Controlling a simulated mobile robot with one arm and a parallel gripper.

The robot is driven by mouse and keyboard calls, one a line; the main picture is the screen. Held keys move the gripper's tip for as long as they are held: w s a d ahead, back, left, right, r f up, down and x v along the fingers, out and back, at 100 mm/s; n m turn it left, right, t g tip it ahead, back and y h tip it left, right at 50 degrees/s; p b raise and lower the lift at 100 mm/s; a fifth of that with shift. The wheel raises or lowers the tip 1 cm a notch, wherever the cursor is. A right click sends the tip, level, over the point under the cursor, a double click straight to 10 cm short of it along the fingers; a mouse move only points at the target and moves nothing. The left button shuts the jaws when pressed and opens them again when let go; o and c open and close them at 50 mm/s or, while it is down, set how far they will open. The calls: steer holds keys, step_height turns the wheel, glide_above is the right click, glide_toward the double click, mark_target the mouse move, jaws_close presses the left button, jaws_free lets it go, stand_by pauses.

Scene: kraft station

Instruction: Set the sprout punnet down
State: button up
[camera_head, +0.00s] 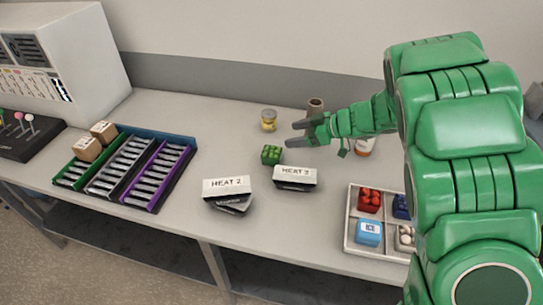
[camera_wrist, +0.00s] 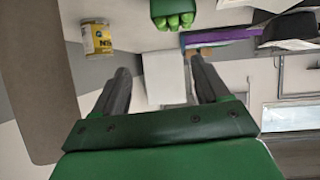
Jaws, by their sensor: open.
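The sprout punnet (camera_head: 271,154), a small green box with round green tops, stands on the table behind the HEAT 3 block. It also shows at the top edge of the wrist view (camera_wrist: 174,14), partly cut off. My gripper (camera_head: 292,133) is open, with its two dark fingers apart and nothing between them. It is just behind and to the right of the punnet in the head view, and apart from it. In the wrist view the open fingers (camera_wrist: 158,66) also show empty, with the punnet beyond them.
A yellow can (camera_head: 268,120) and a brown cylinder (camera_head: 316,104) stand near my gripper. The HEAT 2 block (camera_head: 227,188) and HEAT 3 block (camera_head: 295,174) are in front. A compartment tray (camera_head: 348,238) is right; slotted racks (camera_head: 152,194) are left. Table between racks and can is clear.

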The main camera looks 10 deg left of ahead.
mark_target(272, 151)
steer(key=shift+s+d+f+g, duration=0.3)
steer(key=shift+s+f, duration=0.15)
steer(key=shift+f, duration=0.15)
steer(key=shift+s+d+f+g, duration=0.2)
steer(key=shift+s+f+g, duration=0.1)
steer(key=shift+s+f, duration=0.2)
steer(key=shift+x, duration=3.85)
steer(key=shift+d+f, duration=0.1)
steer(key=shift+f, duration=0.1)
steer(key=shift+c, duration=0.4)
steer(key=c, duration=0.8)
